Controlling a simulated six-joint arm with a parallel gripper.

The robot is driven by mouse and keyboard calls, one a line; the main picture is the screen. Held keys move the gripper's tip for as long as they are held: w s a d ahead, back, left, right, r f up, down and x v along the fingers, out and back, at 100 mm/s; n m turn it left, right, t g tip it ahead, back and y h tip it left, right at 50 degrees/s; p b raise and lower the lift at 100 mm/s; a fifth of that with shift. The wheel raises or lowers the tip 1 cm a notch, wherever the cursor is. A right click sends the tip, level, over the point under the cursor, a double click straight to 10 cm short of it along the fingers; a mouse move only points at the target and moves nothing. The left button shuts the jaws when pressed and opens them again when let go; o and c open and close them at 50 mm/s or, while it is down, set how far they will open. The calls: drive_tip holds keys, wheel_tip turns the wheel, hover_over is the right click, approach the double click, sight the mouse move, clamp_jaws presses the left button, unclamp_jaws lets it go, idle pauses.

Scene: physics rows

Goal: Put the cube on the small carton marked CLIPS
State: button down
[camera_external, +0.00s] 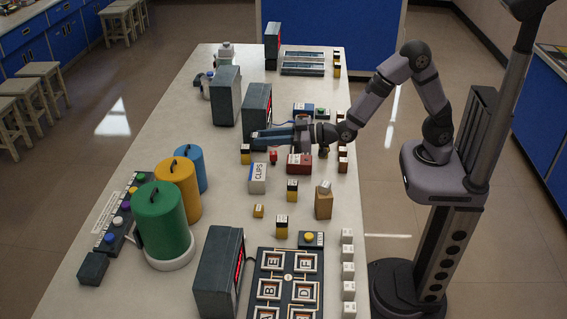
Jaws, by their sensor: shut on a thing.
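The small carton marked CLIPS (258,178) is a white and blue box standing upright on the long pale table. Nothing shows on its top. My gripper (258,139) reaches in from the right, lying nearly level with its blue fingers pointing left. It is beyond the carton in the picture and apart from it. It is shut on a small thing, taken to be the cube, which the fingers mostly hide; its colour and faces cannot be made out.
A yellow-black block (245,154), a small red object (273,157) and a dark red box (299,164) stand close around the gripper. A tan block (323,202) stands right of the carton. Tall dark boxes (256,108) stand beyond. Green, yellow and blue canisters (163,222) stand left.

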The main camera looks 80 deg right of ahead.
sight(258, 178)
drive_tip(key=shift+a+f, duration=0.1)
drive_tip(key=shift+f, duration=5.5)
drive_tip(key=shift+f, duration=0.2)
drive_tip(key=c, duration=1.5)
unclamp_jaws()
drive_tip(key=shift+s, duration=0.1)
drive_tip(key=shift+r, duration=0.2)
